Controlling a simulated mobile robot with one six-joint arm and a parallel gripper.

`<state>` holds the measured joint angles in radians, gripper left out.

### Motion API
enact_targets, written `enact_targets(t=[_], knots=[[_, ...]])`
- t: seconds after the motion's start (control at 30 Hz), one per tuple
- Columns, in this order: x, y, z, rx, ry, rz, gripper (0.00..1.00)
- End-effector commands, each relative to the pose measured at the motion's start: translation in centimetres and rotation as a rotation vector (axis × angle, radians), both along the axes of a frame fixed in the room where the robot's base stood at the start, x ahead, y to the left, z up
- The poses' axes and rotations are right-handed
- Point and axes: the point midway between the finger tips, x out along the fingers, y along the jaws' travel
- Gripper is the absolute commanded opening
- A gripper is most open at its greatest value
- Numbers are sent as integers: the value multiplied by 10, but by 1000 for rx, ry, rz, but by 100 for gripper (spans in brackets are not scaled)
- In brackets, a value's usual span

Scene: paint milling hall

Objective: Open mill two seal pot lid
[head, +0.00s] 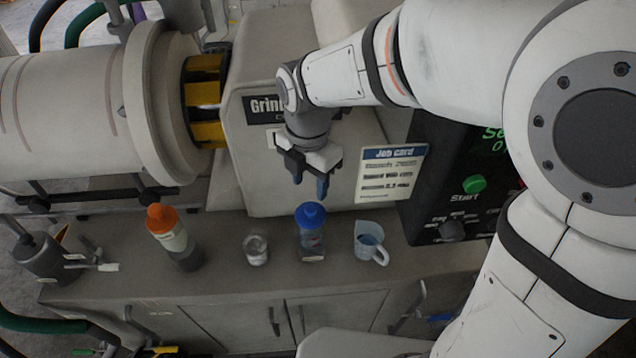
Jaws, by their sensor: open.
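My gripper (310,182) points down in front of the mill housing, its dark fingers apart with nothing between them. It hangs above a clear container with a blue lid (311,215), which stands upright on the bench; the lid is on. The gripper does not appear to touch it. A bottle with an orange cap (161,218) stands to the left, also closed. A small grey pot (45,258) with side fittings sits at the far left of the bench. No label naming a seal pot is readable, so I cannot tell which vessel is mill two's.
A small glass beaker (256,250) and a clear jug (371,243) flank the blue-lidded container on the bench (230,285). A job card (390,172) and a control panel with a green start button (474,184) stand to the right. The mill drum (70,105) fills the left.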

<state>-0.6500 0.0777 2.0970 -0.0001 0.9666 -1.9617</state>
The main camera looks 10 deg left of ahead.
Motion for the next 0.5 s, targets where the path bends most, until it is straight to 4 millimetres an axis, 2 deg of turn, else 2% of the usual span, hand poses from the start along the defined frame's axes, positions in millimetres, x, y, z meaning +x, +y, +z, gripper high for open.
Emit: enact_targets(t=[0.17, 0.5], knots=[[0, -1, -17, -3, 4, -4, 45], [2, -4, -68, -2, 4, -12, 45]])
